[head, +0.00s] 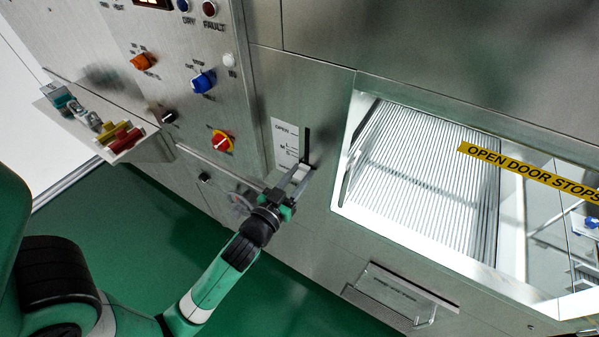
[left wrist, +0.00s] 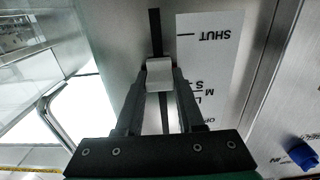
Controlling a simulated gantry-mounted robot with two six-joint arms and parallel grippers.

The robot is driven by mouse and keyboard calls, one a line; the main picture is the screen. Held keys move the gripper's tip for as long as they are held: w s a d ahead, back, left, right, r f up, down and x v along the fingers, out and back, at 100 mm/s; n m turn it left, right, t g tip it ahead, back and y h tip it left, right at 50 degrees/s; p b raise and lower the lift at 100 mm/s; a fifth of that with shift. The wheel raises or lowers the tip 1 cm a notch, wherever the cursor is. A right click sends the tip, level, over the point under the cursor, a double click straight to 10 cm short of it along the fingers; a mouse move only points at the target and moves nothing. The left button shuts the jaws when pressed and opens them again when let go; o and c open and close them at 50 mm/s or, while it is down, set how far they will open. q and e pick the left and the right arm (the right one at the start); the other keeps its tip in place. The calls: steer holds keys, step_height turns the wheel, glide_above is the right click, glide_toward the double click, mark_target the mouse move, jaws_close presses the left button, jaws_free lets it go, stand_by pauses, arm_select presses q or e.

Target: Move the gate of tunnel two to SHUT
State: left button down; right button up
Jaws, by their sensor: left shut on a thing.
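The gate handle (left wrist: 159,72) is a pale grey block on a dark vertical slot (head: 306,143) in the steel front. A white scale plate (head: 285,144) beside the slot reads OPEN at its upper end. In the left wrist view the plate (left wrist: 207,60) appears upside down, with SHUT at the top. My left gripper (head: 293,181) is shut on the handle, with a finger on each side. The handle appears between the SHUT mark and the size letters, nearer the letters. The slot's lower part is hidden by the gripper in the head view. My right gripper is not in view.
A lit tunnel opening (head: 420,180) with a ribbed interior lies right of the slot, crossed by a yellow OPEN DOOR STOPS strip (head: 530,173). Left are a red-yellow knob (head: 222,141), a blue knob (head: 203,82) and a small shelf (head: 128,142). Green floor (head: 140,220) is clear below.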

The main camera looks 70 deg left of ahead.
arm_select(q)
step_height(320, 180, down, 5)
steer(key=shift+r+b, duration=0.1)
steer(key=shift+b, duration=1.05)
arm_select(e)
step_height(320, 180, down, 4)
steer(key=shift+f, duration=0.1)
arm_select(q)
steer(key=c, duration=0.5)
jaws_free()
steer(key=shift+r, duration=0.1)
steer(key=b+v, duration=0.2)
steer(key=v, duration=0.9)
steer(key=shift+s+d+b, duration=0.2)
steer(key=shift+s+b, duration=0.1)
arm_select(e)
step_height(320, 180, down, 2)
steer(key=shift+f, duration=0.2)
